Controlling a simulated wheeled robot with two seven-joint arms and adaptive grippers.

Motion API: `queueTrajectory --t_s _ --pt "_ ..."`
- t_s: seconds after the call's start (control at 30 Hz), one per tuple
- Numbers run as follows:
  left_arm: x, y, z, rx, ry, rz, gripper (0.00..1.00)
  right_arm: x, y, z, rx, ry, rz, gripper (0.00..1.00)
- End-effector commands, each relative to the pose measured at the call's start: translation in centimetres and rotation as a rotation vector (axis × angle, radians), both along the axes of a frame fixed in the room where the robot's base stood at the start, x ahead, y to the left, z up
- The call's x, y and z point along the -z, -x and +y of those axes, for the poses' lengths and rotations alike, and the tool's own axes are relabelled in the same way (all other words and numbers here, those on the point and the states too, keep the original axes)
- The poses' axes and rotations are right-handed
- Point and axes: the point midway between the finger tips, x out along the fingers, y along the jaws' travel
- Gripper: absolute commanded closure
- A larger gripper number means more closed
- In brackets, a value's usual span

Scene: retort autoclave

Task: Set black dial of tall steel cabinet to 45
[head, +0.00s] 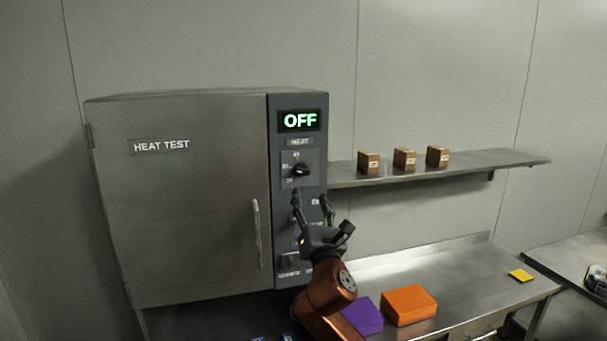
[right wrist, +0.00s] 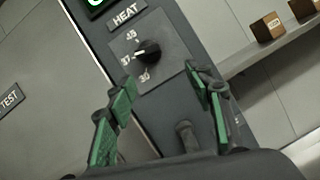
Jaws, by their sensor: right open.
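The tall steel cabinet (head: 190,220) is marked HEAT TEST, and its door is shut. Its dark control panel has a green display (head: 300,121) reading OFF. The black dial (head: 301,170) sits below it, also in the right wrist view (right wrist: 148,51) under a HEAT label. Marks there read 45 at top, what looks like 37 at left and 30 at bottom. The dial's white line points left, towards the middle mark. My right gripper (head: 312,198) is open and empty just below the dial, its green fingers (right wrist: 162,82) spread apart. My left gripper is not in view.
A door handle (head: 257,235) stands left of my right gripper. Lower panel controls are partly hidden behind it. A wall shelf (head: 460,168) with three small boxes is at right. The steel table (head: 450,280) holds an orange block (head: 408,305) and a purple block (head: 363,316).

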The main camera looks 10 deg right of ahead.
Motion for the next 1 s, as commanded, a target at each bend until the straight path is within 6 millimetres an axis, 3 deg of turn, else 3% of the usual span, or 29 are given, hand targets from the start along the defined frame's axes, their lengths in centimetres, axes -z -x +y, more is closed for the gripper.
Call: queueTrajectory --t_s 0.03,0.17,0.4,0.7,1.0 --pt "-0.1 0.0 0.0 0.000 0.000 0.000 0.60 -1.3 0.4 0.3 0.006 0.025 -0.021 0.52" --pt "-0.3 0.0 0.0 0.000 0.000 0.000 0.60 -2.8 0.4 0.7 0.015 0.052 -0.040 0.52" --pt "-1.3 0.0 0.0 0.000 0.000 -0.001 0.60 -4.1 -2.8 0.8 0.014 0.050 -0.038 0.52" --pt "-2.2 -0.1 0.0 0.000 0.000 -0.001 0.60 -5.2 -6.0 1.0 0.013 0.050 -0.039 0.52" --pt "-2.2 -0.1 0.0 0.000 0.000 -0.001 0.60 -5.3 -6.4 1.0 0.012 0.049 -0.039 0.52"
